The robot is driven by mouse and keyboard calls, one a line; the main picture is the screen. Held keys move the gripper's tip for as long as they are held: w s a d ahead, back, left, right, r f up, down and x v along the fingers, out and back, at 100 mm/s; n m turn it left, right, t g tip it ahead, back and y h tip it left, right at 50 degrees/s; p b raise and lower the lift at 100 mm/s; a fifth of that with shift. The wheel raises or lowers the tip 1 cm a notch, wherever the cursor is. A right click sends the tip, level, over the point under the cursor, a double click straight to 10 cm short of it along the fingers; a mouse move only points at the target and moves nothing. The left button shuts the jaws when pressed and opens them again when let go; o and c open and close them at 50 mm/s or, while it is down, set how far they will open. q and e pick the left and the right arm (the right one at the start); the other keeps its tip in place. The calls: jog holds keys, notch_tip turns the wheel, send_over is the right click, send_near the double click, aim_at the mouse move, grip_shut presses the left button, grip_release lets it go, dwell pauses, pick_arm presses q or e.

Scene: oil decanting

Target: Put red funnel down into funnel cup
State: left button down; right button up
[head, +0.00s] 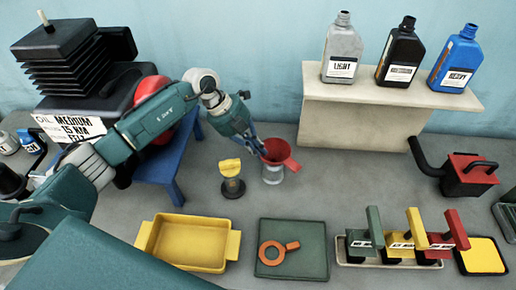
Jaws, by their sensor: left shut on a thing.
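The red funnel (282,154) is near the middle of the head view, with its wide mouth tilted up. My left gripper (260,149) is shut on the funnel's left side. A pale, see-through cup (272,178) stands on the table directly below the funnel and looks like the funnel cup. The funnel overlaps the cup's top in the picture, so I cannot tell whether its spout is inside or just above it. My right gripper is not in view.
A dark cup with a yellow piece (231,179) stands close on the left. A yellow tray (186,243) and a green mat (310,235) with an orange ring tool (273,252) lie in front. Bottles stand on a raised shelf (352,112) at the back right. Several coloured handled tools stand front right.

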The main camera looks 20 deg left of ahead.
pick_arm(q)
jog(key=shift+f, duration=0.2)
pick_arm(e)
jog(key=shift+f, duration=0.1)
pick_arm(q)
jog(key=c, duration=1.9)
grip_release()
jog(key=shift+o, duration=0.2)
jog(key=v, duration=1.2)
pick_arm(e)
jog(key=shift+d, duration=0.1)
pick_arm(q)
jog(key=shift+r, duration=0.15)
